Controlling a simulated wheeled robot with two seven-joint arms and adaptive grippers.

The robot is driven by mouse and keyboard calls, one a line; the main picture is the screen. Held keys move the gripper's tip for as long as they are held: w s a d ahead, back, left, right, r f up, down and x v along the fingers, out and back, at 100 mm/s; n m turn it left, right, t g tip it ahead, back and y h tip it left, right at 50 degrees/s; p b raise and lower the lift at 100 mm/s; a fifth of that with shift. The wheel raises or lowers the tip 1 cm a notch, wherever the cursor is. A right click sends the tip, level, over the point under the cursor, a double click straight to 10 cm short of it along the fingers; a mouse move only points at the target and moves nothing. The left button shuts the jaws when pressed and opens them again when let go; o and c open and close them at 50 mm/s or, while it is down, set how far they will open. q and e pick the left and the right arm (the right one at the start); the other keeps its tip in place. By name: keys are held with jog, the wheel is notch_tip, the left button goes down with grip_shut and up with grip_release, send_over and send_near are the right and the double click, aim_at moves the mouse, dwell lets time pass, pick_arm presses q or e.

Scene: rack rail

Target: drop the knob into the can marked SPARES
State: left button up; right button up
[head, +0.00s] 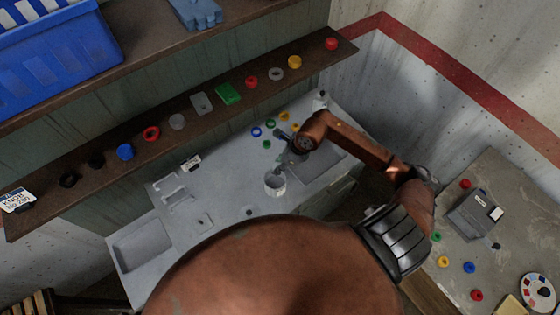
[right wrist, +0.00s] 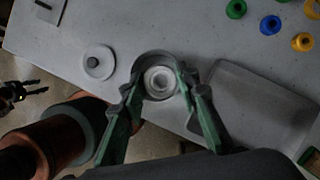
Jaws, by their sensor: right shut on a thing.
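My right gripper (head: 281,160) reaches in from the right, its fingers pointing down over a pale grey can (head: 275,186) on the bench. Any lettering on the can is too small to read. In the right wrist view, the green-sided fingers of my right gripper (right wrist: 160,88) are shut on a pale, round knob (right wrist: 160,80) with a ringed centre. A darker grey curved rim shows behind the knob, apparently the can's; how high the knob is above it I cannot tell. My left gripper is not in the head view.
A round pale disc (right wrist: 98,62) lies nearby. A wall shelf (head: 215,112) holds more rings and boxes. A side table (head: 505,210) stands at right.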

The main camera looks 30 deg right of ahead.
jog(key=shift+f+b, duration=1.5)
jog(key=shift+f, duration=1.5)
jog(key=o, duration=1.2)
jog(key=shift+s, duration=0.1)
jog(key=v, duration=1.2)
jog(key=shift+r, duration=0.1)
jog(key=shift+a, duration=0.1)
